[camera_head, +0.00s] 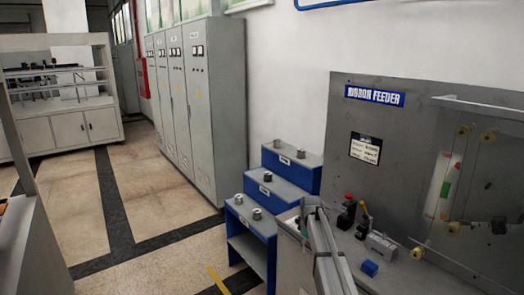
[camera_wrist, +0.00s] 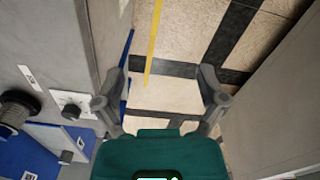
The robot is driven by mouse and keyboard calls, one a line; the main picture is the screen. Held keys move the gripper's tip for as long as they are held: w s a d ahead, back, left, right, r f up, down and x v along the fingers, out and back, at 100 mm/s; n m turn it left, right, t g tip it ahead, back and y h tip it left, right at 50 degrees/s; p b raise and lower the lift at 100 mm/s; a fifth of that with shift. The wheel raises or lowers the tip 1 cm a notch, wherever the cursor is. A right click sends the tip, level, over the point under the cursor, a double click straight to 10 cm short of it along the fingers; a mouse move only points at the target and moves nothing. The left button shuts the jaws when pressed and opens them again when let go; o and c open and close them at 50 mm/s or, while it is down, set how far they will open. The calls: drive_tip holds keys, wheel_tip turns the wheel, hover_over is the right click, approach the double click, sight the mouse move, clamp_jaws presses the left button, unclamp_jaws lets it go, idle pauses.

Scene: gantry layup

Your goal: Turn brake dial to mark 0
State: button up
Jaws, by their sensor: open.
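In the wrist view, a dial with a dark knob on a white plate (camera_wrist: 71,104) is on the grey machine face at the left. It looks like the brake dial, but its marks are too small to read. My gripper (camera_wrist: 161,84) is open and empty, over the floor to the right of this dial and apart from it. In the head view the dial cannot be made out; my grey arm covers part of the machine's left front.
A larger black knob (camera_wrist: 19,106) sits left of the dial. Blue steps (camera_head: 291,172) and grey cabinets (camera_head: 219,110) stand behind. The left floor is clear.

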drive_tip(key=s+f+m+b, duration=0.2)
drive_tip(key=s+m, duration=0.3)
drive_tip(key=s, duration=1.1)
drive_tip(key=s+f+m+b, duration=0.3)
drive_tip(key=s+m, duration=0.2)
drive_tip(key=s, duration=1.1)
drive_tip(key=shift+a+f, duration=0.2)
drive_tip(key=shift+a, duration=0.25)
drive_tip(key=shift+s, duration=0.1)
drive_tip(key=c, duration=0.5)
drive_tip(key=shift+o, duration=0.2)
drive_tip(key=shift+d, duration=0.15)
